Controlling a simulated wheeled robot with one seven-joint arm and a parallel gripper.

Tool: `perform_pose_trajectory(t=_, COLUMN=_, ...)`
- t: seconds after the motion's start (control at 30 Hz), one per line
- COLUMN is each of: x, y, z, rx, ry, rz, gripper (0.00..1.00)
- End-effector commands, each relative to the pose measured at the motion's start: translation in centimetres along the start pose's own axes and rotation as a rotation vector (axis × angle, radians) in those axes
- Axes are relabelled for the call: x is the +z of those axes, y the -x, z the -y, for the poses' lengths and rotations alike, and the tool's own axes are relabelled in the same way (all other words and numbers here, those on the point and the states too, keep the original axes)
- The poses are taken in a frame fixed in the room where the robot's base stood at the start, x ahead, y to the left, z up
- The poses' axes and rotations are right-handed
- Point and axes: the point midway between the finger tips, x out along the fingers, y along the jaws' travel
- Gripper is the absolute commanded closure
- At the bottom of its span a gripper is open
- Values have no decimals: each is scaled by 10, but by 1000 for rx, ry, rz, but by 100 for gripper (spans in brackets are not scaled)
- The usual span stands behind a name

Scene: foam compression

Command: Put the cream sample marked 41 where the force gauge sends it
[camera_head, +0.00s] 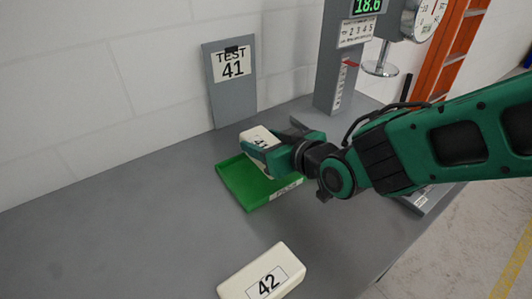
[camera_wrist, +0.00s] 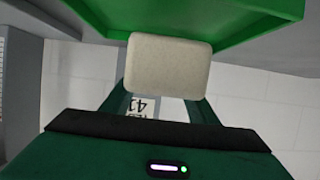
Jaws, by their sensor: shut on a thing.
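The cream sample marked 41 (camera_head: 258,136) is between the fingers of my gripper (camera_head: 268,152), above or at the green tray (camera_head: 238,180). My gripper is shut on it. The sample also shows in the wrist view (camera_wrist: 168,65), in front of the green tray (camera_wrist: 200,12). I cannot tell whether it touches the tray floor. The tray's front label is partly readable. The force gauge (camera_head: 338,75) stands at the back right; its green display reads 18.6, and its round dial (camera_head: 421,20) is cut off by the picture edge.
A cream block marked 42 (camera_head: 263,273) lies on the grey table (camera_head: 130,215) at the front. A grey sign reading TEST 41 (camera_head: 230,85) stands against the wall. An orange ladder (camera_head: 455,50) is behind the gauge. The left of the table is clear.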

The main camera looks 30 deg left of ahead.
Motion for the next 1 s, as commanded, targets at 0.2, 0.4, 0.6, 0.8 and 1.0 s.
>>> perform_pose_trajectory(t=0.2, x=10, y=-9, z=-8, rx=0, ry=0, rz=3, gripper=70)
perform_pose_trajectory(t=0.4, x=34, y=-20, z=-7, rx=-2, ry=0, rz=3, gripper=70)
perform_pose_trajectory(t=0.6, x=40, y=-22, z=-8, rx=0, ry=0, rz=0, gripper=70)
perform_pose_trajectory(t=0.8, x=41, y=-22, z=-7, rx=0, ry=0, rz=0, gripper=70)
perform_pose_trajectory(t=1.0, x=42, y=-23, z=-7, rx=-1, ry=1, rz=0, gripper=27)
